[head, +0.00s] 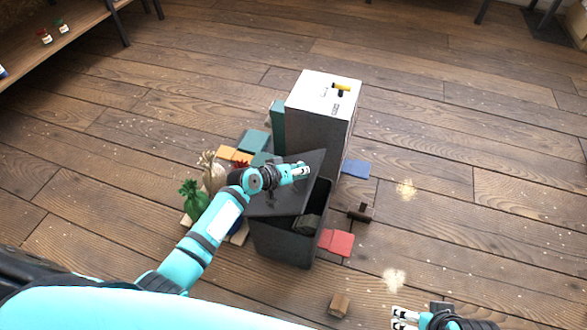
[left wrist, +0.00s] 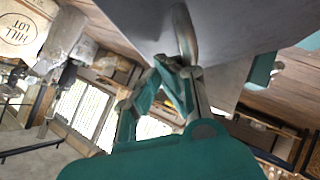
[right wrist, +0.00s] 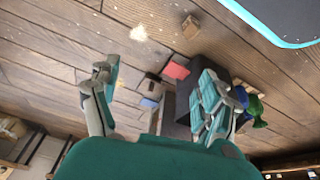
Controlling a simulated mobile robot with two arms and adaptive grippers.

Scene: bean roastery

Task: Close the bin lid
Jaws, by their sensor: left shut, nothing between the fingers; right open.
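The dark grey bin (head: 282,243) stands on the floor in the middle of the head view. Its flat lid (head: 275,205) is tilted, partly open, leaving a dark gap on the right where a dark object (head: 308,224) shows inside. My left gripper (head: 303,171) is shut and empty, in front of the lid's upper part. In the left wrist view, its fingertips (left wrist: 184,35) are close against a grey surface, likely the lid (left wrist: 245,35); contact is unclear. My right gripper (head: 402,318) is open and empty near the bottom edge, well away from the bin.
A tall white-topped box (head: 318,110) stands right behind the bin. Plants (head: 194,200) and coloured flat pieces lie at left. A red piece (head: 337,242), a dark brush-like item (head: 360,212) and a small wooden block (head: 339,305) lie at right. Floor further right is mostly clear.

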